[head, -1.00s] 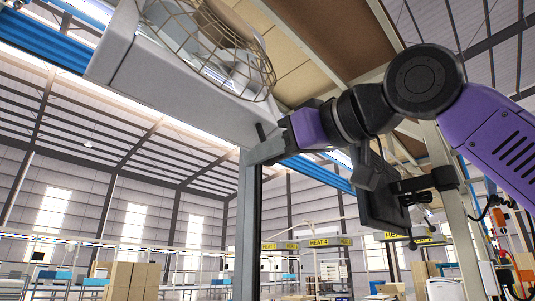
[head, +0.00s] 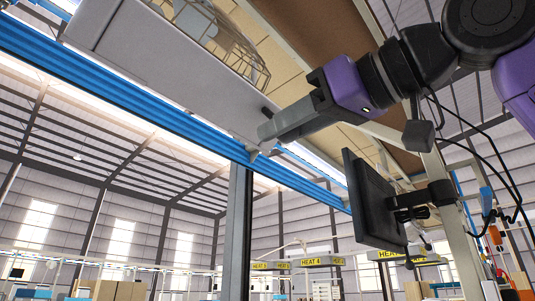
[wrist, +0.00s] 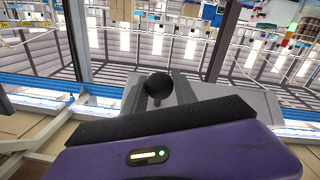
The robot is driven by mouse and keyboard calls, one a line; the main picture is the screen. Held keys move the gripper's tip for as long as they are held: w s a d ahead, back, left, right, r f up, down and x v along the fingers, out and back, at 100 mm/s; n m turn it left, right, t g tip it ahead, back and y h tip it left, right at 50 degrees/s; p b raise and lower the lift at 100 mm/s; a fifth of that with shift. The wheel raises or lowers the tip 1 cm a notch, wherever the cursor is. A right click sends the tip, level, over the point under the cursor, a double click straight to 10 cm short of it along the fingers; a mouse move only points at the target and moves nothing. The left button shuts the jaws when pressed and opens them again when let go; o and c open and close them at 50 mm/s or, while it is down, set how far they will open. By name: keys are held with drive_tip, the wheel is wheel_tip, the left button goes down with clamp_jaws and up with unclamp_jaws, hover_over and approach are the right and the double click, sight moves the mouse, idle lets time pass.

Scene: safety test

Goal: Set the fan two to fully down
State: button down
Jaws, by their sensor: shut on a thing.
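A pale grey fan housing (head: 165,75) with a wire cage (head: 225,45) hangs at the top left of the head view. My gripper (head: 262,142) is at the housing's lower right edge, its grey fingers pointing left and down. A short dark stub (head: 267,112) shows between the housing and the fingers. In the wrist view a round dark knob (wrist: 160,88) sits just beyond the black bar of my gripper, at its fingers. My gripper is shut on this knob; the exact contact is partly hidden. Nothing readable marks the housing as fan two.
A blue beam (head: 120,85) runs across behind the housing, and a dark post (head: 240,225) stands below the gripper. A black monitor (head: 372,200) on a bracket is below my arm. Yellow HEAT signs (head: 315,261) hang farther back. Open hall lies beyond.

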drive_tip(key=shift+s+d+r, duration=0.5)
drive_tip(key=shift+d+r, duration=0.15)
drive_tip(key=shift+r, duration=0.1)
drive_tip(key=c, duration=1.1)
unclamp_jaws()
drive_tip(key=shift+o, duration=0.5)
drive_tip(key=shift+f, duration=0.1)
drive_tip(key=b+v, duration=0.2)
drive_tip(key=v, duration=0.6)
